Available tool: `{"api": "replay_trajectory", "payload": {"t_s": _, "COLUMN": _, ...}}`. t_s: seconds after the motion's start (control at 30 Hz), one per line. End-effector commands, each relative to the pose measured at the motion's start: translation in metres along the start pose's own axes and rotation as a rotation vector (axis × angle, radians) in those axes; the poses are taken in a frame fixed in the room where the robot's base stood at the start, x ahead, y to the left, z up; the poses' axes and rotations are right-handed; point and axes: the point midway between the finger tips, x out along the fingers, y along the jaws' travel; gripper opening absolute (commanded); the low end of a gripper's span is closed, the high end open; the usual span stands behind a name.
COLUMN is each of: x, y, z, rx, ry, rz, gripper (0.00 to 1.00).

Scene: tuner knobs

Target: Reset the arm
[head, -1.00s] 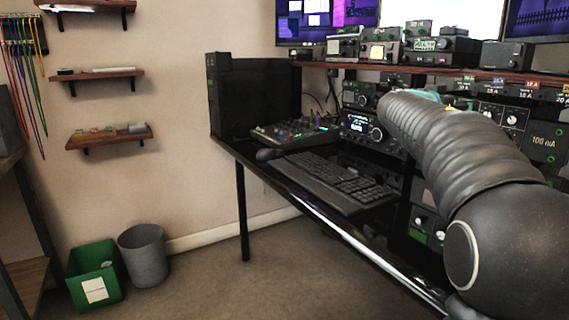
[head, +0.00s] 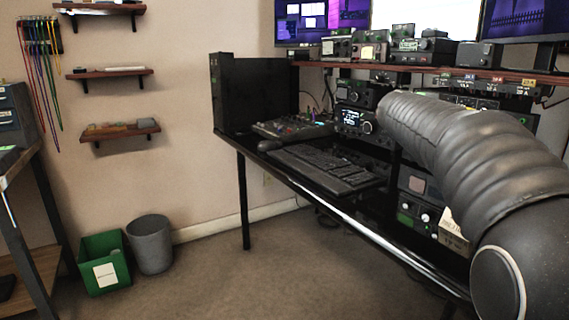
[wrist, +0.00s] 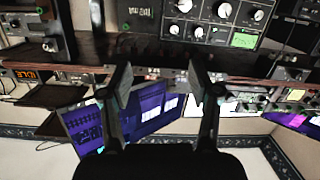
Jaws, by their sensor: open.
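My gripper (wrist: 158,85) shows in the wrist view with its two fingers spread apart and nothing between them. That view is upside down, with radio units (wrist: 210,20) with knobs at the top and a lit purple monitor (wrist: 130,115) behind the fingers. In the head view my dark ribbed arm reaches from the lower right toward the desk equipment, and its far end hides my gripper. A radio with a lit blue display (head: 352,119) stands just left of the arm's end. No finger visibly touches anything.
The black desk (head: 330,210) holds a keyboard (head: 318,168), a mixer panel (head: 290,127) and a black computer tower (head: 255,92). A wooden shelf (head: 420,71) with small radios runs above. A green bin (head: 105,265) and a grey bin (head: 150,244) stand on the otherwise open floor at left.

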Motion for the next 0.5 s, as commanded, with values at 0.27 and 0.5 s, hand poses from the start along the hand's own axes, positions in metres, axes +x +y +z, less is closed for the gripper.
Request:
{"api": "replay_trajectory", "payload": {"t_s": 0.27, "x": -0.044, "y": 0.027, "z": 0.058, "rx": -0.1, "ry": -0.181, "rz": -0.074, "gripper": 0.62}}
{"api": "replay_trajectory", "payload": {"t_s": 0.5, "x": -0.123, "y": 0.062, "z": 0.156, "rx": -0.25, "ry": -0.431, "rz": -0.255, "gripper": 0.62}}
